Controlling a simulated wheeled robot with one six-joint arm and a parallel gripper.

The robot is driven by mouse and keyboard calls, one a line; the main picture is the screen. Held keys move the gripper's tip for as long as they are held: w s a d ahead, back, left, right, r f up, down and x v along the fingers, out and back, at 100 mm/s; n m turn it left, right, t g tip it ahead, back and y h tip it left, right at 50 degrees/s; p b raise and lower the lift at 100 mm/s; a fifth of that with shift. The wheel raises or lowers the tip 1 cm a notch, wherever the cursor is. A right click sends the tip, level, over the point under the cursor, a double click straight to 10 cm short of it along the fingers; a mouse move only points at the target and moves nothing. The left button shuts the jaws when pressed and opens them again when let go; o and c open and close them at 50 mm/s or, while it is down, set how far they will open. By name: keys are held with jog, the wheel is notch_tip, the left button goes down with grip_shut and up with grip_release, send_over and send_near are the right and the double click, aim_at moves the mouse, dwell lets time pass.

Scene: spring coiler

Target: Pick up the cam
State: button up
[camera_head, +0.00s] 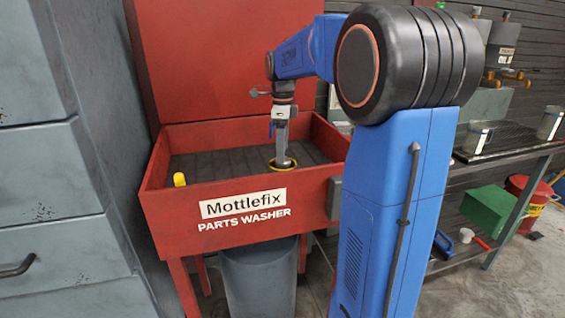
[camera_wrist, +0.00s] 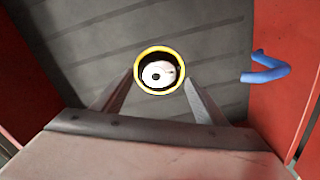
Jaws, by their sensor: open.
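A pale, round part with a dark hole, which looks like the cam (camera_wrist: 156,74), lies inside a dark, yellow-rimmed round holder (camera_wrist: 137,75) in the wrist view. The holder sits in the basin of the red parts washer (camera_head: 160,197). In the head view my gripper (camera_head: 284,160) points down into the basin, right at the holder, and hides most of it and the cam. In the wrist view the two fingers are apart, one on each side of the holder, with nothing held between them. Whether they touch the holder I cannot tell.
A bent blue piece (camera_wrist: 265,70) shows near the basin's red wall. Grey drawers (camera_head: 50,190) stand close on the left. A bench with jars (camera_head: 478,137) is at the right.

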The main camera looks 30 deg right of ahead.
jog(key=shift+f, duration=1.25)
jog(key=shift+c, duration=0.6)
jog(key=c, duration=1.3)
